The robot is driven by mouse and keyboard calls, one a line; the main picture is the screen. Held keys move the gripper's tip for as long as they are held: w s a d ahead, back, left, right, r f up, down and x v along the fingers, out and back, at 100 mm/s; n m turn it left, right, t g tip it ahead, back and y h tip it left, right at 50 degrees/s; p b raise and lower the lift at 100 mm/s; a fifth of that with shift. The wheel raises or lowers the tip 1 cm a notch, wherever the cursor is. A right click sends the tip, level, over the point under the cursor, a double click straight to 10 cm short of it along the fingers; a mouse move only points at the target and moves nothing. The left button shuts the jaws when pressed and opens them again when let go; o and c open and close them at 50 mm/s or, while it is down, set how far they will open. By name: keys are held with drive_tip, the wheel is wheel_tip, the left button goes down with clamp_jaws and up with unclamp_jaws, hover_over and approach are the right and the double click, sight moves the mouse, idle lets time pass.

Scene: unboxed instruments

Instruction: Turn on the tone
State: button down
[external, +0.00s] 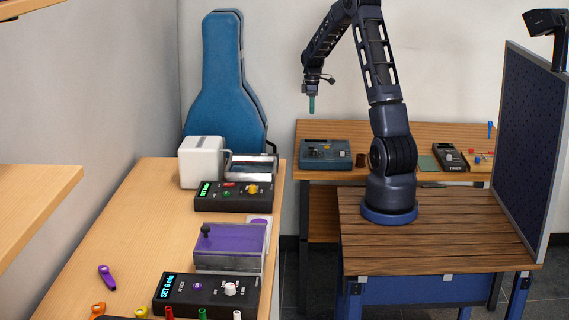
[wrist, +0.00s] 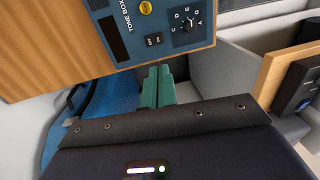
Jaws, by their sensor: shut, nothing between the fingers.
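The tone box (external: 325,154) is a blue-grey box on the wooden table at the back in the external view. In the wrist view the tone box (wrist: 128,52) shows its name, a dark blank display (wrist: 112,38), a yellow round button (wrist: 146,7), two small dark buttons (wrist: 154,40) and a black knob (wrist: 187,24) ringed by letters. My gripper (external: 311,105) hangs in the air above the box, pointing down, apart from it. In the wrist view my gripper's green fingers (wrist: 158,86) are together and empty.
A blue instrument case (external: 224,85) leans on the wall at left. The light table (external: 140,215) holds two black control boxes (external: 233,196) (external: 206,294) and a purple-filled clear box (external: 230,246). A dark meter (external: 450,157) lies right of the tone box. A blue panel (external: 530,150) stands at right.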

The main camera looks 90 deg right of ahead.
sight(311, 147)
drive_tip(key=f, duration=0.4)
drive_tip(key=a+f, duration=0.1)
drive_tip(key=f, duration=0.9)
drive_tip(key=shift+a, duration=0.3)
drive_tip(key=shift+a+f, duration=0.15)
drive_tip(key=shift+d+r, duration=0.2)
drive_tip(key=shift+d, duration=0.65)
drive_tip(key=shift+r, duration=0.1)
